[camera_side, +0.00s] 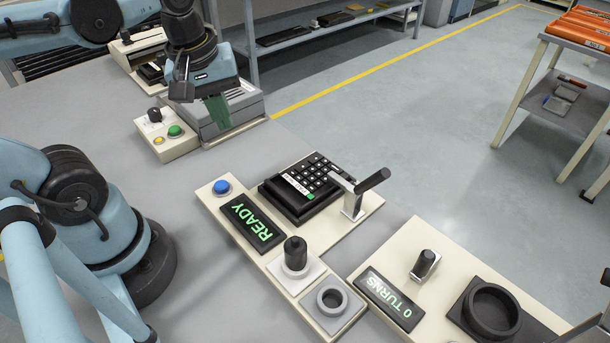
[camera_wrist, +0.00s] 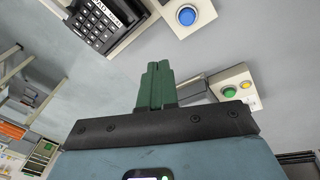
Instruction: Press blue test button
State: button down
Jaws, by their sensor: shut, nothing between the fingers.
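The blue test button (camera_side: 222,187) is a round blue cap on the left corner of a cream panel. It also shows in the wrist view (camera_wrist: 187,16), at the top right of centre. My gripper (camera_side: 219,110) has green fingers and is over the grey boxed device at the back of the table, apart from the button. In the wrist view my gripper (camera_wrist: 158,66) has its two fingers together with nothing between them. The READY display (camera_side: 252,223) sits beside the button on the same panel.
A black keypad (camera_side: 305,188) and a silver lever with a black handle (camera_side: 358,193) stand near the button. A box with green and yellow buttons (camera_side: 167,135) is left of my gripper. A 0 TURNS panel (camera_side: 390,298) is at the front right. Bare table lies left of the button.

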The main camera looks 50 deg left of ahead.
aim_at(220, 184)
jog(key=s+n, duration=0.1)
jog(key=n, duration=0.1)
jog(key=s+r+n+g, duration=0.1)
jog(key=n, duration=0.1)
jog(key=s+r+n+g, duration=0.1)
jog(key=shift+a+n, duration=0.4)
jog(key=shift+f, duration=6.95)
jog(key=shift+f, duration=0.1)
jog(key=shift+f, duration=0.95)
jog(key=shift+r, duration=0.15)
notch_tip(220, 184, up, 14)
jog(key=shift+w, duration=0.15)
